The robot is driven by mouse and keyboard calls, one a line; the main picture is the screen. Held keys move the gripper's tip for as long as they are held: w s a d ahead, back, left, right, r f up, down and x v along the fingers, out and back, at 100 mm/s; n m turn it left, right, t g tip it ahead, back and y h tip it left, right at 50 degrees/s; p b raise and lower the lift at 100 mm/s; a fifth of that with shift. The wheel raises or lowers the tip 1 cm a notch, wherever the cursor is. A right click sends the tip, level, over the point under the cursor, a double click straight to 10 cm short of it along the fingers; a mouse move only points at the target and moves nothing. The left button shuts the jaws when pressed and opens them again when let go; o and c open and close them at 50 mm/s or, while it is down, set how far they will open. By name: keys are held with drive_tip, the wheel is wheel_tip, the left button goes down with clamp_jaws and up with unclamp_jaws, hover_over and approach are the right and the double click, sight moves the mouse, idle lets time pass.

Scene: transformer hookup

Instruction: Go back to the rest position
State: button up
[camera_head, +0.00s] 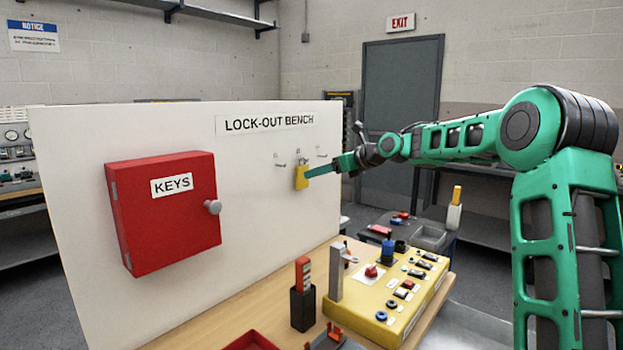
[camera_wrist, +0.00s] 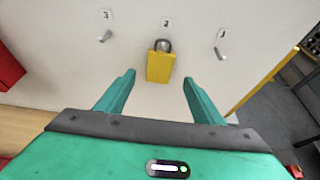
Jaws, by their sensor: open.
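My green gripper (camera_wrist: 157,92) is open and empty in the wrist view, with its two fingers spread apart. A yellow padlock (camera_wrist: 159,66) hangs at the peg labelled 2 on the white board, ahead of and between the fingertips in that view, apart from them. In the head view my gripper (camera_head: 325,168) is stretched out to the left towards the board, close to the padlock (camera_head: 301,178). My arm runs in from the right side. The gap between fingertips and padlock is hard to judge in the head view.
Bare pegs stand at label 3 (camera_wrist: 104,37) and on the right (camera_wrist: 220,53). A red KEYS box (camera_head: 165,210) is mounted on the white board (camera_head: 75,300). Below are a yellow control panel (camera_head: 362,318), a red-topped dark block (camera_head: 302,300) and the wooden bench (camera_head: 205,328).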

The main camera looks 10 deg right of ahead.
drive_tip(key=s+d+f+n+g+h, duration=0.2)
drive_tip(key=s+d+f+n, duration=0.2)
drive_tip(key=s, duration=0.6)
drive_tip(key=s+d+f+n+g+h, duration=0.2)
drive_tip(key=s+d+f+n+h, duration=0.15)
drive_tip(key=s, duration=0.55)
drive_tip(key=s+d+f+n+g+h, duration=0.15)
drive_tip(key=s+d+f+n, duration=0.35)
drive_tip(key=s, duration=0.5)
drive_tip(key=s+f+n+g, duration=0.1)
drive_tip(key=s+f+n, duration=0.2)
drive_tip(key=s, duration=0.7)
drive_tip(key=s+d+f+n+g, duration=0.1)
drive_tip(key=s+f+n+g, duration=0.1)
drive_tip(key=s, duration=0.9)
drive_tip(key=s+d+f+n+g, duration=0.1)
drive_tip(key=s+f+n, duration=0.3)
drive_tip(key=s, duration=0.7)
drive_tip(key=shift+d+n+g+h, duration=0.15)
drive_tip(key=shift+n+g+h, duration=0.25)
drive_tip(key=shift+g, duration=0.35)
drive_tip(key=shift+w, duration=0.1)
drive_tip(key=shift+w+f, duration=0.3)
drive_tip(key=shift+w, duration=0.3)
